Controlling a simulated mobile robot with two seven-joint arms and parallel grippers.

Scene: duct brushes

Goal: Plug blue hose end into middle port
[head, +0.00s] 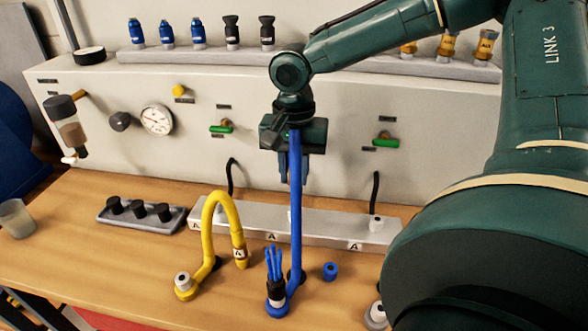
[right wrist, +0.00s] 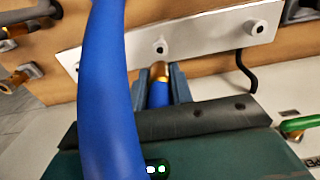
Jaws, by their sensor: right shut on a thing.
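My right gripper (head: 291,172) is shut on the blue hose's end (right wrist: 159,90), above the port rail (head: 322,228). The end's brass tip shows between the fingers in the right wrist view and is apart from the rail. The blue hose (head: 296,215) runs down from the gripper to a base on the bench. The middle port (right wrist: 160,47) shows on the rail in the right wrist view, just beyond the tip; in the head view I cannot make it out behind the hose. The right port (head: 376,222) is bare. My left gripper is not in view.
A yellow hose (head: 208,225) arches in front of the rail's left part. A panel (head: 180,105) with gauge (head: 157,119) and green-handled valves (head: 221,128) stands behind.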

